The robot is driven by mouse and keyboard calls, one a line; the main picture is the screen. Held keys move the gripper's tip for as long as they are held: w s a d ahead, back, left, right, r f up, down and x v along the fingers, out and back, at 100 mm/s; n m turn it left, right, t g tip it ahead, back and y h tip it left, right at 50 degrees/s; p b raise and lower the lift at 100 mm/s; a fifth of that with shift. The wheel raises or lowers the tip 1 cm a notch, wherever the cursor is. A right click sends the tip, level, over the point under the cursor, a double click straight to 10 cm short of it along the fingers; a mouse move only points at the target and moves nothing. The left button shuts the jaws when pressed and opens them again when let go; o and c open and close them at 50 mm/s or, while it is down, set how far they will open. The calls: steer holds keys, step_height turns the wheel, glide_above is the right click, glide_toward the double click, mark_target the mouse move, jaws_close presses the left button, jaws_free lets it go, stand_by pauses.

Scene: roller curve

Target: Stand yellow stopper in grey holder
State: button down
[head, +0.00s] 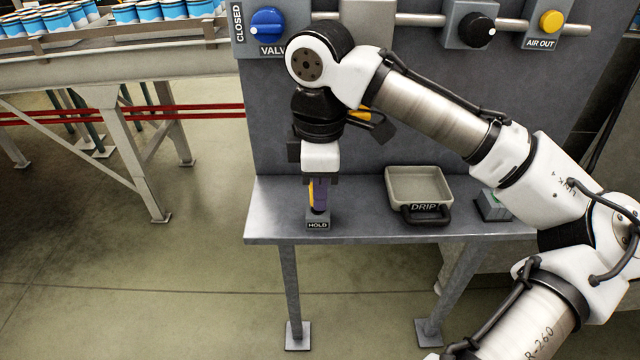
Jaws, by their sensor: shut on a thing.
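The grey holder (317,224), labelled HOLD, sits near the front left of the grey metal shelf. My gripper (318,197) points straight down just above and behind the holder's label face. It is shut on the yellow stopper (311,193), which shows only as a narrow upright yellow strip beside a dark purple part. The stopper's lower end is hidden or too small to make out, so I cannot tell whether it is inside the holder or just over it.
A beige tray (418,187) labelled DRIP stands right of the holder, with a small grey box (493,205) beyond it. A conveyor (130,62) with cans runs at left.

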steer(key=shift+f, duration=0.7)
steer(key=c, duration=1.1)
jaws_free()
steer(key=shift+c, duration=0.2)
step_height(320, 180, up, 14)
steer(key=shift+p, duration=0.3)
steer(key=shift+f, duration=0.1)
